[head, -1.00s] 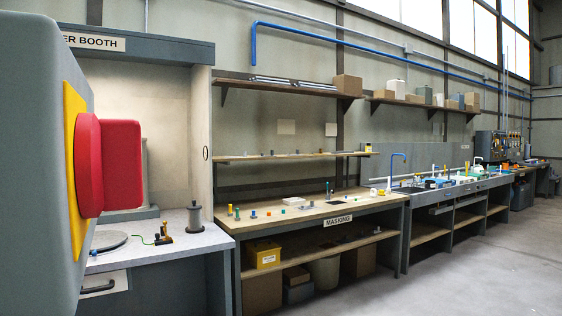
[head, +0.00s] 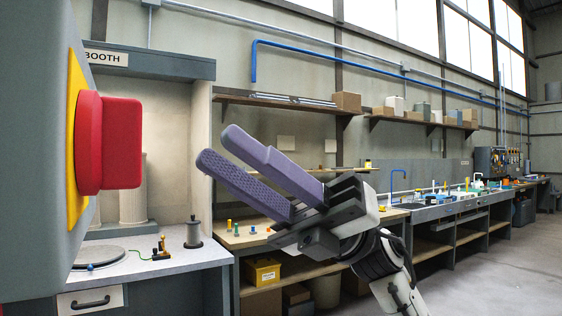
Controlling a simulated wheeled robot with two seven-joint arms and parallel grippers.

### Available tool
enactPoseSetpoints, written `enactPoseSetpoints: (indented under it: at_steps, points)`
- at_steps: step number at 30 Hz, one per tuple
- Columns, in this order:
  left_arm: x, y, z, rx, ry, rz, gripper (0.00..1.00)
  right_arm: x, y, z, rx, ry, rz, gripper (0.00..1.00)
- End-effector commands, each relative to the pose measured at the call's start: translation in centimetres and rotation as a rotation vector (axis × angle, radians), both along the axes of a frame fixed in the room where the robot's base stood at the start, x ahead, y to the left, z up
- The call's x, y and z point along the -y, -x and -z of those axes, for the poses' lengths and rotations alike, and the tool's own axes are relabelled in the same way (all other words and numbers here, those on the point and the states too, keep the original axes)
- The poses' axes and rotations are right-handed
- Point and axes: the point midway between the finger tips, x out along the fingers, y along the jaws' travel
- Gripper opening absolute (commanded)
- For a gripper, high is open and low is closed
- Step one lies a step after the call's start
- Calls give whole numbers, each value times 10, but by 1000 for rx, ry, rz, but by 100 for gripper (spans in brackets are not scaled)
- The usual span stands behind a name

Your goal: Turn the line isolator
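The line isolator is a red rotary knob (head: 122,143) on a yellow plate (head: 76,128), on the side of a grey box (head: 35,130) close at the left of the head view. The knob's grip stands out to the right. My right gripper (head: 218,146) is in the middle of the view, to the right of the knob and apart from it. Its two purple fingers point up and left with a clear gap between them, and nothing is held. My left gripper is not in view.
A booth counter (head: 175,262) with a dark spool (head: 193,234) and small tools stands behind the isolator. A masking bench (head: 240,238) with small parts runs behind my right arm. Shelves (head: 270,101) hang on the wall. Open floor (head: 500,270) lies at the right.

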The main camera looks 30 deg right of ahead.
Motion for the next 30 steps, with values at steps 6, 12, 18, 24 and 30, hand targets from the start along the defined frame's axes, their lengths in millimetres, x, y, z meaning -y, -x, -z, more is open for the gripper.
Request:
enactPoseSetpoints:
  at_steps: [6, 12, 18, 24, 30]
  points:
    - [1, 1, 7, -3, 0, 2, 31, -6, 59, -15, 400, 337, 84, 25]
    - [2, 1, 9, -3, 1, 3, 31, 0, 77, -14, 562, 505, 150, 25]
    - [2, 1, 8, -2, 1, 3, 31, -5, 80, -14, 596, 544, 164, 25]
    - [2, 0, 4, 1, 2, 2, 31, -29, 81, -14, 594, 542, 160, 25]
    - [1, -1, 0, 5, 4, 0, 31, -56, 82, -15, 594, 542, 161, 25]
